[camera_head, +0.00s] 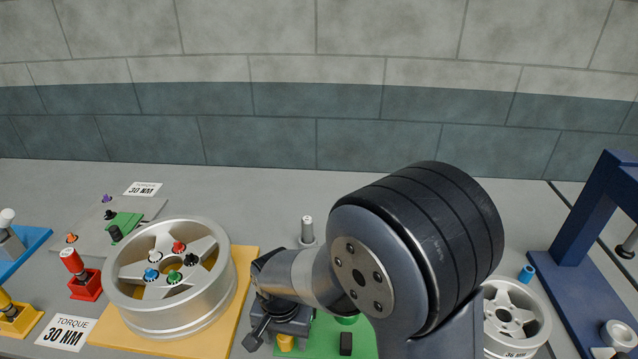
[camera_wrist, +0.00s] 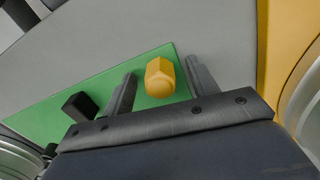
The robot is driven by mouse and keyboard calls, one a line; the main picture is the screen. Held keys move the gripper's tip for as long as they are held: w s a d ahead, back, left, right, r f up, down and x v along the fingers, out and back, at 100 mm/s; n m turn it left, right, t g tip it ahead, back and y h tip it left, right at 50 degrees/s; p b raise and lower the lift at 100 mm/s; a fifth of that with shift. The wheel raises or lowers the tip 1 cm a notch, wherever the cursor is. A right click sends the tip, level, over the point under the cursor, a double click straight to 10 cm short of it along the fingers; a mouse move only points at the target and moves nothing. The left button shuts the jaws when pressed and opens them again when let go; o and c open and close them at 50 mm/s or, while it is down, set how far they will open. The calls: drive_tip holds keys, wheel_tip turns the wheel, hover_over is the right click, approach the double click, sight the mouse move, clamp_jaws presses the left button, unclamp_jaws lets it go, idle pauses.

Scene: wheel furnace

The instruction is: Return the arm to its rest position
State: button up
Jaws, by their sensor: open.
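My arm (camera_head: 415,250) fills the lower middle of the head view, its large dark joint in front of the table. My gripper (camera_wrist: 162,68) points down over a green mat (camera_wrist: 60,119). In the wrist view its two fingers are apart, with a yellow hex piece (camera_wrist: 160,77) showing between them; a gap shows on each side of the piece. In the head view the gripper (camera_head: 272,330) is right of the yellow board, and part of the yellow piece (camera_head: 285,343) shows below it. I cannot tell how high the fingertips are above the mat.
A silver wheel (camera_head: 175,280) with coloured nuts lies on a yellow board (camera_head: 247,275), left of my gripper. A second wheel (camera_head: 515,318) and a blue press frame (camera_head: 585,225) stand at right. A black block (camera_head: 346,344) is on the mat. The back of the table is mostly clear.

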drive_tip(key=m, duration=0.6)
idle(0.4)
idle(0.3)
